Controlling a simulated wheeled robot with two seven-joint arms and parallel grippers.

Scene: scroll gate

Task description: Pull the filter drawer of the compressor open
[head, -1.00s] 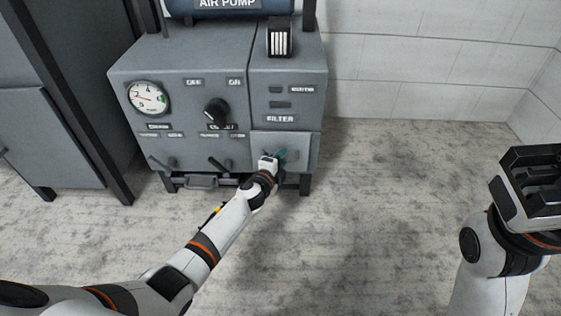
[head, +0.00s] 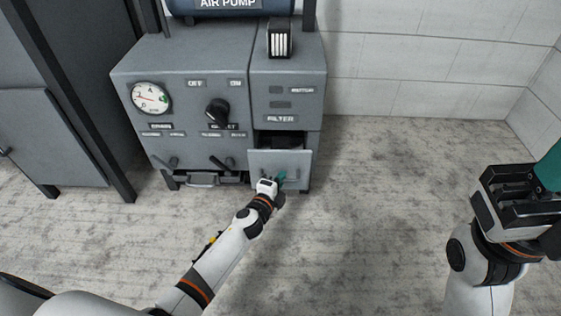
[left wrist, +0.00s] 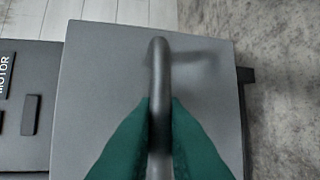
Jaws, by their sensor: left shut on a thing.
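The grey compressor cabinet (head: 188,68) stands against the wall. Its filter drawer (head: 303,160), below the FILTER label (head: 280,119), is partly pulled out, with a dark gap above its front. My left gripper (head: 281,180) is at the drawer front. In the left wrist view its green fingers (left wrist: 160,140) are shut on the dark bar handle (left wrist: 160,75), one on each side. In the head view the handle is mostly hidden by the gripper. My right gripper (head: 520,190) is at the right, away from the cabinet; its fingers are partly cut off by the picture edge.
A round gauge (head: 150,98), a black knob (head: 217,111) and small levers (head: 221,163) are on the cabinet front left of the drawer. A tall grey cabinet (head: 45,130) stands at the left. The floor (head: 370,220) right of the drawer is clear.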

